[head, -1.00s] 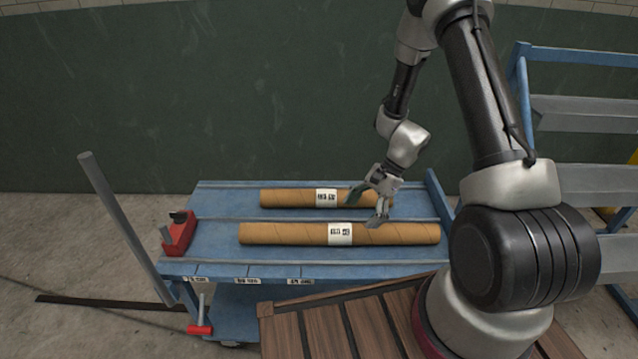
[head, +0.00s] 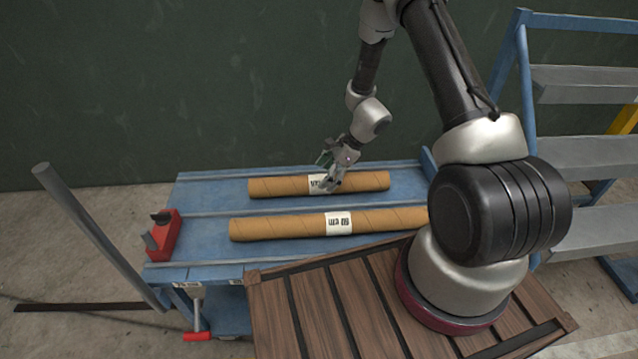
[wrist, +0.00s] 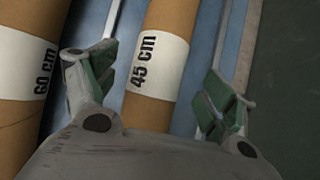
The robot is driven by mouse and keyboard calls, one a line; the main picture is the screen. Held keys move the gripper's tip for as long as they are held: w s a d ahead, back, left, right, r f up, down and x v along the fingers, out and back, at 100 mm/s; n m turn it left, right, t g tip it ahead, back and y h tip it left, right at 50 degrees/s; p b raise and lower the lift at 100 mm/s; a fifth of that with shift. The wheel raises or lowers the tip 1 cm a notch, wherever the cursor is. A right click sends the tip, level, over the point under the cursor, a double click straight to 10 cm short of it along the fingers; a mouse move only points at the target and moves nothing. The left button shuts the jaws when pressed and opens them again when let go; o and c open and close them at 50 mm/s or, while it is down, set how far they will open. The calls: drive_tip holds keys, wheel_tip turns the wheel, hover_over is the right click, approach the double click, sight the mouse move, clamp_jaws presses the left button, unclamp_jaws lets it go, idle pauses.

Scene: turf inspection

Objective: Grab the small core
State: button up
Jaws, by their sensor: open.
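The small core (head: 362,182) is a brown cardboard tube with a white label, lying in the back channel of the blue cart. In the wrist view its label reads 45 cm, and the small core (wrist: 172,18) runs between my open fingers. My gripper (head: 327,172) is over the label near the core's middle, one finger to each side as seen from the wrist; I cannot tell how far above it the tips are. The gripper (wrist: 160,78) holds nothing. A longer core (head: 275,228), labelled 60 cm (wrist: 25,65), lies in front, left of my left finger in the wrist view.
The blue cart (head: 200,200) has low rails between its channels. A red clamp (head: 163,238) sits at its left end, and a grey post (head: 95,235) leans beside it. A blue rack with grey shelves (head: 585,85) stands at right. A green wall (head: 150,80) is behind.

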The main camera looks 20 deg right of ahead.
sight(324, 175)
drive_tip(key=x, duration=0.4)
drive_tip(key=shift+w+d+f, duration=0.1)
drive_tip(key=shift+w, duration=0.1)
drive_tip(key=c, duration=1.5)
drive_tip(key=shift+o, duration=0.2)
